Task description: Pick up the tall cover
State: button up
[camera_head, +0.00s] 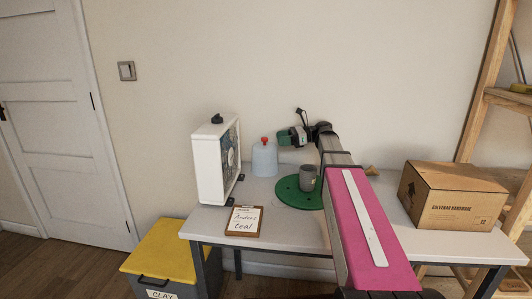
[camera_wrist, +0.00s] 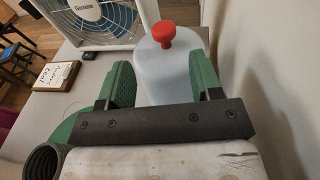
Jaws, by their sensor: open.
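The tall cover (camera_head: 264,161) is a pale bluish, cloudy dome with a red knob (camera_head: 264,140). In the wrist view my gripper (camera_wrist: 161,65) has one finger on each side of the cover's outline; contact cannot be told.
A white box fan (camera_head: 208,165) stands left of the cover. A grey cup (camera_head: 308,178) stands on the green disc (camera_head: 287,194). A cardboard box (camera_head: 455,196) is at the right. The wall is close behind.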

aim_at(264, 140)
jog(key=shift+w+a+f, duration=0.15)
jog(key=shift+a, duration=1.7)
jog(key=shift+w+a+f, duration=0.1)
jog(key=shift+a+f, duration=0.05)
jog(key=shift+a, duration=1.7)
grip_shut()
